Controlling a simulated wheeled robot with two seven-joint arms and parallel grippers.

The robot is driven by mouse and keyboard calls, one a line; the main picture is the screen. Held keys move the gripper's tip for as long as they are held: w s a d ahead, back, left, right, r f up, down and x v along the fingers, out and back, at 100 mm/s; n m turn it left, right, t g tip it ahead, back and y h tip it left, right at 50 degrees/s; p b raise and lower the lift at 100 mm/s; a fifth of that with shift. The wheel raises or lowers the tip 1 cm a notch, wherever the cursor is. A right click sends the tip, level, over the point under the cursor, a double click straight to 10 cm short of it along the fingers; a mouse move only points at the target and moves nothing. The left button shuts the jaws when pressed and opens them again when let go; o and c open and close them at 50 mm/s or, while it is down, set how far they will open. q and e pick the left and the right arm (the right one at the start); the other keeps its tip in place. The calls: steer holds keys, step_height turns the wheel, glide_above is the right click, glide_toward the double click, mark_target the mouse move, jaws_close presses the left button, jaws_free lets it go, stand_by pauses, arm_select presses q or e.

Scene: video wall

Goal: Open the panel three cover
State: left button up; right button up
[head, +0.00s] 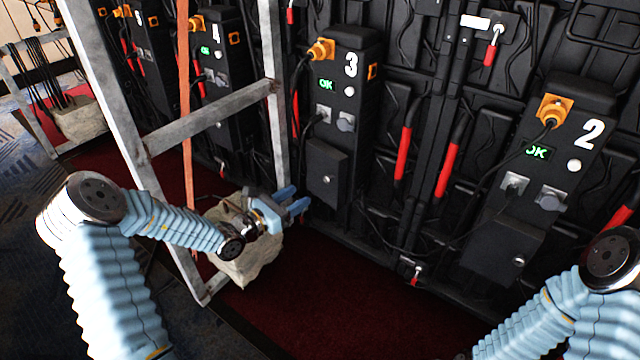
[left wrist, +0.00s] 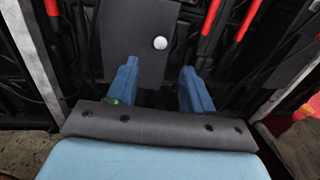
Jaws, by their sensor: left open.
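Panel three (head: 346,90) is a black unit marked "3" with a green OK display. Its cover (head: 327,175) is a dark flap with a small round knob, low on the unit, and it looks closed. In the left wrist view the cover (left wrist: 130,50) and its pale knob (left wrist: 160,43) are just beyond the fingers. My left gripper (head: 296,200) has two blue fingers, open and empty, in front and to the lower left of the cover, apart from the knob. The left gripper (left wrist: 162,90) also shows in the wrist view. My right arm is at the lower right; its gripper is out of view.
A grey metal frame (head: 210,125) stands left of panel three, close to my left arm. A pale sandbag (head: 250,265) lies below my left gripper. Panel two (head: 560,150) is to the right. Red-handled levers (head: 403,150) stand between the panels. The red carpet (head: 340,310) is clear.

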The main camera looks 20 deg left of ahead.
mark_target(326, 180)
arm_select(q)
steer(key=x, duration=0.9)
steer(key=shift+w+d+b, duration=0.2)
steer(key=shift+w+b, duration=0.1)
jaws_close()
